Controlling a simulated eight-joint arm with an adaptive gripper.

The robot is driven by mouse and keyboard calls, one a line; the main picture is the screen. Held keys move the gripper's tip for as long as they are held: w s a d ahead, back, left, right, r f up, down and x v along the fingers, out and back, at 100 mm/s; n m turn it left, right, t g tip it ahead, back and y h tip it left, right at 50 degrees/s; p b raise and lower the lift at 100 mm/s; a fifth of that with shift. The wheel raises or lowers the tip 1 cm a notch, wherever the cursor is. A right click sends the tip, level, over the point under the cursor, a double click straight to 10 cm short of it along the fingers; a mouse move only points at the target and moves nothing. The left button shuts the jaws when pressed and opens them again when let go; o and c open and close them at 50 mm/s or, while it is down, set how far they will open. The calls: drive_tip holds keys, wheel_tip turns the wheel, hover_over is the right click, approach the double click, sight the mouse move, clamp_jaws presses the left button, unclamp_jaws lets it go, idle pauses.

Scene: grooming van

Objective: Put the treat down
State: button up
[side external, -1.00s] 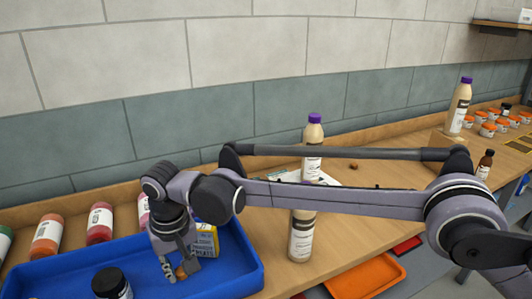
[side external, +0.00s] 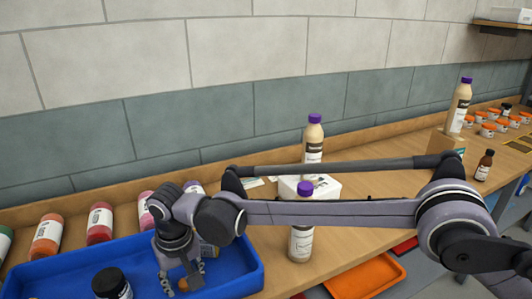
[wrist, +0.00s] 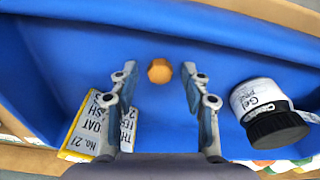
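The treat (wrist: 159,71) is a small orange-brown piece. In the wrist view it lies over the blue tray floor, between my fingertips, with a gap on each side. My gripper (wrist: 159,72) is open around it. In the side view my gripper (side external: 182,280) points down into the blue tray (side external: 240,268), and the treat (side external: 183,284) shows low between the fingers. The side view does not clearly show its contact with the tray floor.
In the tray, a black-lidded jar (wrist: 265,108) is right of my gripper and a yellow-and-white box (wrist: 88,130) left in the wrist view. Several coloured bottles (side external: 100,220) lie behind the tray. A purple-capped bottle (side external: 302,240) stands right of it, near my arm.

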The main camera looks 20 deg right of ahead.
wheel_tip(320, 180, up, 12)
drive_tip(key=s, duration=0.1)
drive_tip(key=shift+s, duration=0.2)
idle(0.3)
drive_tip(key=shift+d+r, duration=0.1)
drive_tip(key=s+d+r+m, duration=0.1)
drive_tip(key=s+d+r, duration=0.2)
drive_tip(key=d, duration=1)
drive_tip(key=s+d+r+m, duration=0.1)
drive_tip(key=s+d+r, duration=0.15)
drive_tip(key=d, duration=0.95)
drive_tip(key=s+d+f+t, duration=0.3)
drive_tip(key=s+d+f, duration=0.1)
drive_tip(key=d, duration=0.5)
drive_tip(key=s+d+f+t, duration=0.2)
drive_tip(key=s+d+f, duration=0.2)
drive_tip(key=d, duration=0.6)
drive_tip(key=s, duration=0.2)
drive_tip(key=shift+s+f+t, duration=0.4)
drive_tip(key=shift+d, duration=0.1)
